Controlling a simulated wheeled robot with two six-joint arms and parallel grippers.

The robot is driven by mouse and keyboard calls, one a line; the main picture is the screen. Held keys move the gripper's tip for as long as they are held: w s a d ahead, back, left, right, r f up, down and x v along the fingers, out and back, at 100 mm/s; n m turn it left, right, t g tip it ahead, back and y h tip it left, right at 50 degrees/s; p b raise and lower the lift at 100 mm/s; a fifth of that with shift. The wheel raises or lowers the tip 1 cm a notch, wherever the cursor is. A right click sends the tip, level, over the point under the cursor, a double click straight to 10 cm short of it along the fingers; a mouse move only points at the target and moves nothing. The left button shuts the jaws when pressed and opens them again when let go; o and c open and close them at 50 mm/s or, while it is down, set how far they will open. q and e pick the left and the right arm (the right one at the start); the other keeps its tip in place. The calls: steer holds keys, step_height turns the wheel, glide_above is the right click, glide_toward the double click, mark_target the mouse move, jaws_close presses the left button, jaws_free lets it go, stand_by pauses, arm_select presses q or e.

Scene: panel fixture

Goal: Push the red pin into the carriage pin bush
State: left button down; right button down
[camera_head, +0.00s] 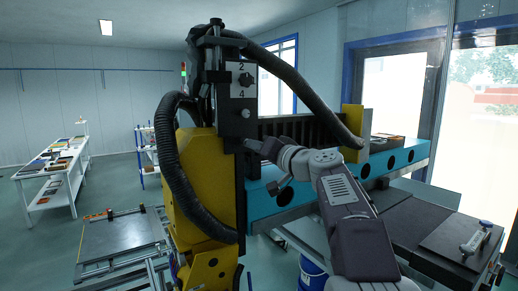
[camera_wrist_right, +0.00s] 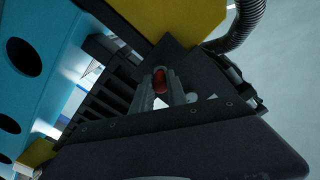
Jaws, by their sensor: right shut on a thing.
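The red pin (camera_wrist_right: 160,82) shows in the right wrist view between the two grey fingers of my right gripper (camera_wrist_right: 161,90), which is shut on it. In the head view my right gripper (camera_head: 262,149) is at the dark front of the carriage (camera_head: 241,100), below the plate marked 2 and 4. The pin cannot be made out there. In the wrist view dark carriage parts lie just beyond the pin. I cannot make out the pin bush, or tell whether the pin is in it. My left gripper is not in view.
A blue beam (camera_head: 404,157) with round holes runs right from the carriage, under a black ribbed guard (camera_head: 305,131). Thick black hoses (camera_head: 175,160) loop beside the yellow housing (camera_head: 200,185).

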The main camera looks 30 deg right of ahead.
steer(key=shift+w+a, duration=0.1)
steer(key=shift+w, duration=0.85)
steer(key=c, duration=1.5)
jaws_free()
steer(key=shift+o, duration=1.3)
steer(key=shift+w, duration=0.1)
steer(key=shift+s+f, duration=0.1)
steer(key=shift+s, duration=0.15)
steer(key=s+b, duration=0.4)
steer(key=s, duration=0.4)
steer(key=shift+s+d, duration=0.3)
steer(key=shift+d, duration=0.05)
